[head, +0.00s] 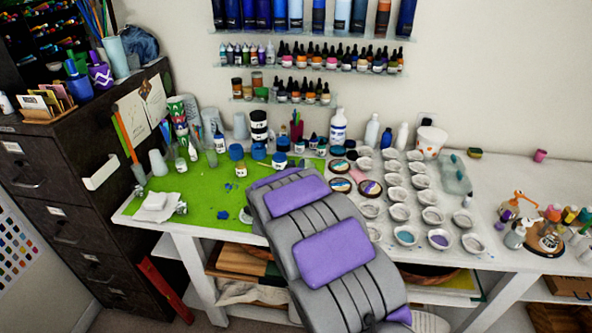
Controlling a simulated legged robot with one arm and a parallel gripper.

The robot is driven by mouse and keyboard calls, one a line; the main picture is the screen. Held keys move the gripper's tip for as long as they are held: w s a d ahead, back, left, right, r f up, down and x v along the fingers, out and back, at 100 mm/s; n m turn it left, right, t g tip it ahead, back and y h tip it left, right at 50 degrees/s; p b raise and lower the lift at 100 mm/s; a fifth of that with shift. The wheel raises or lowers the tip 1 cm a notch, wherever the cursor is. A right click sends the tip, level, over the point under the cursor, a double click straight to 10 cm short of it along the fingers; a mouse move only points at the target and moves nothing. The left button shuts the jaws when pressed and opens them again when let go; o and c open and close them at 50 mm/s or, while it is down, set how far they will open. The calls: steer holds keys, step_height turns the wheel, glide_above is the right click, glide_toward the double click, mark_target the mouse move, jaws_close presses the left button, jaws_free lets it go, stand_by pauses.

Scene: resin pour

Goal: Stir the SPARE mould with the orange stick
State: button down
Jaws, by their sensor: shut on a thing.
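Several small round white moulds or cups stand in rows on the right half of the white table (463,187). One (438,239) holds purple and another (405,236) holds blue. I cannot read a SPARE label on any of them. A thin orange stick (124,137) stands slanted at the table's left end, beside the dark cabinet; I cannot tell if it is the task's stick. My grey and purple arm crosses the middle of the view and covers part of the table. My gripper is hidden, and so is anything in it.
A green mat (200,200) covers the table's left part, with bottles and jars along its back. Wall shelves (316,71) hold several bottles. A dark cabinet (62,190) stands at left. Bare table lies at back right.

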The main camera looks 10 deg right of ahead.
step_height(320, 180, down, 8)
steer(key=b, duration=0.3)
stand_by(0.5)
steer(key=shift+r, duration=0.1)
steer(key=shift+w, duration=0.1)
